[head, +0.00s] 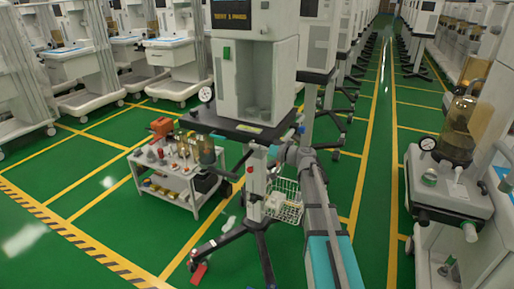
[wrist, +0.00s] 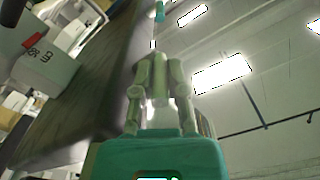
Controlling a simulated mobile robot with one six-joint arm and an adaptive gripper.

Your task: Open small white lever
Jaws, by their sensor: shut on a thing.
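My gripper (wrist: 157,83) reaches up from its teal body in the wrist view. Its two pale fingers are closed around a small pale, rounded piece (wrist: 157,76) that looks like the small white lever. The fingers hide much of its shape, and I cannot tell its angle. In the head view my gripper (head: 286,151) is at the right side of the central cart (head: 255,83), just below its dark tray (head: 236,131). The lever cannot be made out there. The dark underside (wrist: 103,85) of the tray runs close along the left of the fingers in the wrist view.
A low white trolley (head: 178,172) with bottles stands left of the cart. Another machine (head: 448,190) stands at the right. The green floor aisle (head: 375,200) between them is clear.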

